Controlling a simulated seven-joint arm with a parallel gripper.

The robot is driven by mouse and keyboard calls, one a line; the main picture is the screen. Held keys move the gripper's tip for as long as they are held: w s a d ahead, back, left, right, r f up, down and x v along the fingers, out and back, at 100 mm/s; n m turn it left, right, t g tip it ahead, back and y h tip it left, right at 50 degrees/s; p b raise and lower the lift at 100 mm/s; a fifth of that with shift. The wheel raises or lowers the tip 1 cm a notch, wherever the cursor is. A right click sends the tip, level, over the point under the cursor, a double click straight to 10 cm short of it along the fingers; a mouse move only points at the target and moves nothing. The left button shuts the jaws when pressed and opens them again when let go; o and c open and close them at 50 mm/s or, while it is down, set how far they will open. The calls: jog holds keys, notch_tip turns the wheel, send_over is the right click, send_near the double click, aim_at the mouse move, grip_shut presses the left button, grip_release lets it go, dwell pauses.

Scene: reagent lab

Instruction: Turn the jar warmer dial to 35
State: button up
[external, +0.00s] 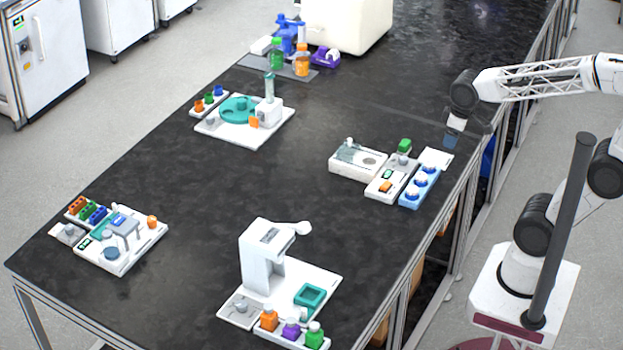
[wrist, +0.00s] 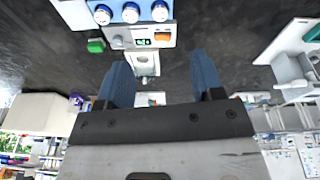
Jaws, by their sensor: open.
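A grey control module with a green-lit display (external: 387,174) and an orange button (external: 385,187) stands at the right side of the bench. I take it as the jar warmer, but no label is readable. A round grey dial (external: 403,160) sits on its far end; it also shows in the wrist view (wrist: 117,42). The display (wrist: 143,42) is lit, but its digits are too small to read. My gripper (external: 451,142) is open and empty, above and to the right of the module. Its two blue fingers are spread in the wrist view (wrist: 160,62), apart from the dial.
A blue block (external: 410,200) with several round blue-and-white tops adjoins the module. A white box (external: 345,168) stands on its other side, and a green block (external: 404,145) behind. A white dispenser (external: 262,262) stands nearer the camera. Bare black bench lies between stations.

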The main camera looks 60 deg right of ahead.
jog(key=w+d+f+n+g, duration=0.1)
jog(key=w+d+f+n, duration=0.15)
jog(key=w, duration=0.35)
jog(key=w+d+f+n, duration=0.2)
jog(key=w+d+f, duration=0.2)
jog(key=w, duration=0.2)
jog(key=n+g, duration=0.1)
jog(key=n, duration=0.4)
send_over(403, 158)
jog(key=f, duration=1)
jog(key=shift+s+a+f, duration=0.15)
jog(key=shift+s, duration=0.05)
jog(key=shift+w+d+f, duration=0.15)
jog(key=shift+d+f, duration=0.05)
jog(key=shift+f, duration=0.1)
jog(key=shift+f, duration=0.1)
jog(key=shift+f, duration=3.8)
jog(key=c, duration=0.9)
